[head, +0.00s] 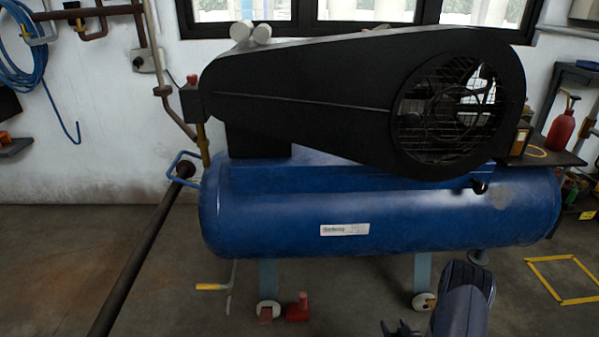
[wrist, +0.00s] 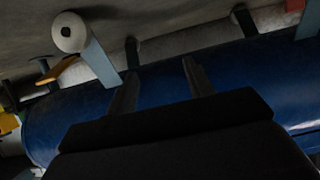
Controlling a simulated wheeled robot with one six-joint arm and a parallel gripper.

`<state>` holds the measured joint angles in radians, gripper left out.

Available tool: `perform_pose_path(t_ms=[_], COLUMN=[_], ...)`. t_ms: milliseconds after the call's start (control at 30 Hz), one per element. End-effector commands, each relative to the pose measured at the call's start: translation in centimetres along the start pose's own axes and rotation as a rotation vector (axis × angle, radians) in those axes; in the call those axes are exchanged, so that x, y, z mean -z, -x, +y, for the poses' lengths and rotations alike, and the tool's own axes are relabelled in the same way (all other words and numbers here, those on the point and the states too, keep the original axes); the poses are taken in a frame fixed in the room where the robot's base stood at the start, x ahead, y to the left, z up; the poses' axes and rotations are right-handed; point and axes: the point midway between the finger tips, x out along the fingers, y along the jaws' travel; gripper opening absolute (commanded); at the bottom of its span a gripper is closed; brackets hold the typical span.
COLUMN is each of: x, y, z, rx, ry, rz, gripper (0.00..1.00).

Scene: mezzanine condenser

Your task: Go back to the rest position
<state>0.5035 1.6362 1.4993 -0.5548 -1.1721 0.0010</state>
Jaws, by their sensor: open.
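My gripper (wrist: 158,70) shows in the wrist view with its two dark fingers apart and nothing between them. In the head view, part of my gripper (head: 402,328) shows at the bottom edge, beside my dark arm link, in front of the compressor. The blue compressor tank (head: 290,215) lies level on legs with white wheels, under a black belt guard (head: 310,90). In the wrist view, the tank (wrist: 235,75) appears tilted behind the fingers. I cannot tell the exact gap between the fingers and the tank.
A dark pipe (head: 130,265) slants across the left floor. A yellow-handled tool (head: 212,287) and a red block (head: 298,308) are near the tank's legs. A yellow frame (head: 562,297) lies at right. A red bottle (head: 560,132) stands on the right shelf. The left floor is mostly clear.

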Motion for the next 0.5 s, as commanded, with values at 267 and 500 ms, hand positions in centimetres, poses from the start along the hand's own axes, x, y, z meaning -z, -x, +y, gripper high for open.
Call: perform_pose_path(t_ms=[267,500], x=[-2.4,-2.5], y=[-1.0,-1.0], z=[0.0,0.0], rx=[0.000,0.000], ry=[0.000,0.000], rz=[0.001,0.001], gripper=[0.50,0.50])
